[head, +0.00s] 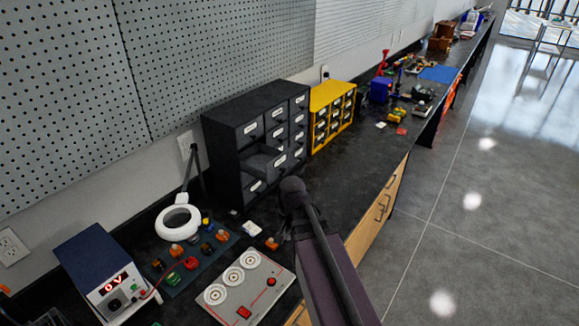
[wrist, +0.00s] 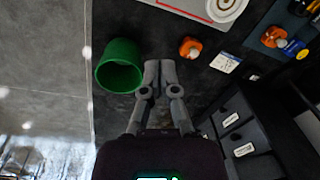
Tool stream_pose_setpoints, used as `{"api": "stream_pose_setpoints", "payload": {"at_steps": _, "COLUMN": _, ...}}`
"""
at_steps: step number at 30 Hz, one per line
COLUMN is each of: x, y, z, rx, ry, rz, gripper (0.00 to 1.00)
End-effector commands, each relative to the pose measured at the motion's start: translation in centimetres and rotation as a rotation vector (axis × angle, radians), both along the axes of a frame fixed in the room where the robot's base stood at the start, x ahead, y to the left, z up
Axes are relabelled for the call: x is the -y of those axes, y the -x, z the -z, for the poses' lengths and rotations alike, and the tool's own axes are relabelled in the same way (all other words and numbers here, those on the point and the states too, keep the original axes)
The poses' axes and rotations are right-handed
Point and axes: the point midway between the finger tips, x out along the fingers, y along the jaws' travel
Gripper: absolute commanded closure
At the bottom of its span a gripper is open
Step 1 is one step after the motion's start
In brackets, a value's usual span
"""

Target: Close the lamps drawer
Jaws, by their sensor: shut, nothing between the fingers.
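A black drawer cabinet (head: 232,118) stands on the dark bench against the pegboard wall. One of its drawers (head: 268,160) sticks out from the front, in the left column around mid-height. Its label is too small to read, so I cannot tell that it is the lamps drawer. In the wrist view, the cabinet's labelled fronts (wrist: 240,137) show at the lower right. My gripper (wrist: 160,66) is shut and empty over the bench, in front of the cabinet and apart from it. In the head view my arm mostly hides the gripper.
A green cup (wrist: 120,66) is close beside my fingers in the wrist view. A yellow drawer cabinet (head: 331,112) stands to the right of the black one. A white ring lamp (head: 178,222), a panel with dials (head: 243,290) and a power supply (head: 95,268) stand left and in front.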

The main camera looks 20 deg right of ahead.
Motion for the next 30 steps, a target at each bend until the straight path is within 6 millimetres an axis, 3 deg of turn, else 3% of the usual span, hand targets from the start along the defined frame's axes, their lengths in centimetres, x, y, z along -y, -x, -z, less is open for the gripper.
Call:
{"api": "stream_pose_setpoints", "payload": {"at_steps": 1, "x": 0.4, "y": -0.9, "z": -1.1, "rx": 0.003, "ry": -0.013, "rz": 0.071, "gripper": 1.00}}
{"api": "stream_pose_setpoints", "payload": {"at_steps": 30, "x": 8.8, "y": -12.0, "z": -11.8, "rx": -0.034, "ry": -0.352, "rz": 1.471, "gripper": 1.00}}
